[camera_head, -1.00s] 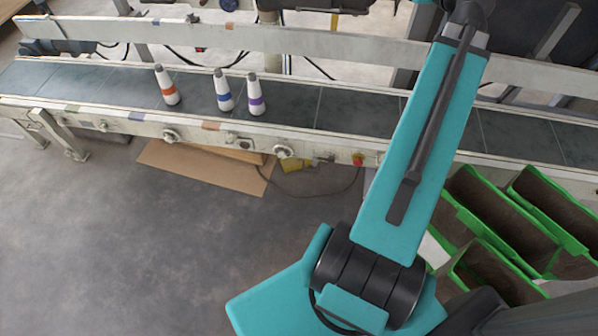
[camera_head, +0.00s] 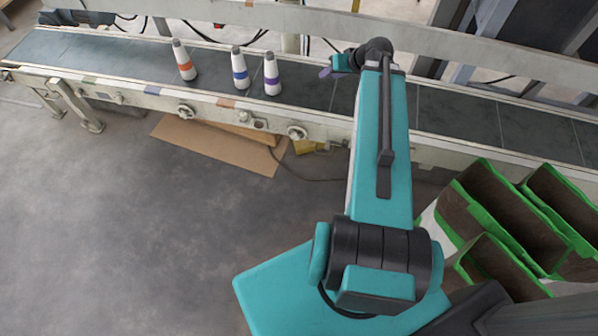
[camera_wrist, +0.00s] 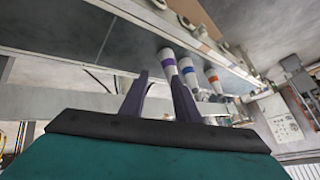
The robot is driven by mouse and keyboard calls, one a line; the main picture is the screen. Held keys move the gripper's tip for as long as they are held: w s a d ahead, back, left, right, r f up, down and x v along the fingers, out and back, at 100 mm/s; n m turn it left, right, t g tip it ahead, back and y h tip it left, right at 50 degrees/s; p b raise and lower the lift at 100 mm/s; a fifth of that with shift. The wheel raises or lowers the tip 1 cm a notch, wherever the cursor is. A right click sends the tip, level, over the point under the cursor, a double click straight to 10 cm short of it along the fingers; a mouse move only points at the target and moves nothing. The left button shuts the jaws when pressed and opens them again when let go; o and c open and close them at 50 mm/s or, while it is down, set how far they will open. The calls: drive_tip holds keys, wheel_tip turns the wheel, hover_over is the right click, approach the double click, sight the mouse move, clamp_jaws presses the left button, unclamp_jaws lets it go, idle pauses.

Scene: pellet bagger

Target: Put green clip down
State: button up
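I see no green clip in either view. My gripper (camera_head: 326,71) is over the conveyor at the arm's far end, right of the white bottles. It is small and partly hidden there. In the wrist view its two purple fingers (camera_wrist: 160,95) stand apart with nothing seen between them, so it is open. Beyond the fingers are the white bottles with a purple band (camera_wrist: 168,63), a blue band (camera_wrist: 187,70) and an orange band (camera_wrist: 212,78). They stand on the belt, apart from the fingers.
The conveyor (camera_head: 440,110) runs across the view, with a pale rail behind it. The purple-banded (camera_head: 271,75), blue-banded (camera_head: 240,70) and orange-banded (camera_head: 184,62) bottles stand left of my gripper. Green-rimmed brown bins (camera_head: 500,205) are at the right. Bare belt lies right of my arm.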

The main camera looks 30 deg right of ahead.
drive_tip(key=s+a+f+n+g+y, duration=0.1)
drive_tip(key=s+a+f+g, duration=0.3)
drive_tip(key=a+f, duration=0.55)
drive_tip(key=s+a+f+g+y, duration=0.1)
drive_tip(key=s+a+f+g, duration=0.2)
drive_tip(key=s+a+f, duration=0.5)
drive_tip(key=s+a+f+g+h, duration=0.1)
drive_tip(key=s+a+f+g, duration=0.1)
drive_tip(key=s+f, duration=0.3)
drive_tip(key=s+a+f+n+g+h, duration=0.1)
drive_tip(key=s+a+f+g, duration=0.1)
drive_tip(key=s+a+f, duration=0.3)
drive_tip(key=s+a+f+n+g+h, duration=0.1)
drive_tip(key=s+a+f+g, duration=0.1)
drive_tip(key=s+a+f, duration=0.2)
drive_tip(key=s+f, duration=0.3)
drive_tip(key=s, duration=0.4)
drive_tip(key=shift+s+h, duration=0.2)
drive_tip(key=shift+h, duration=0.1)
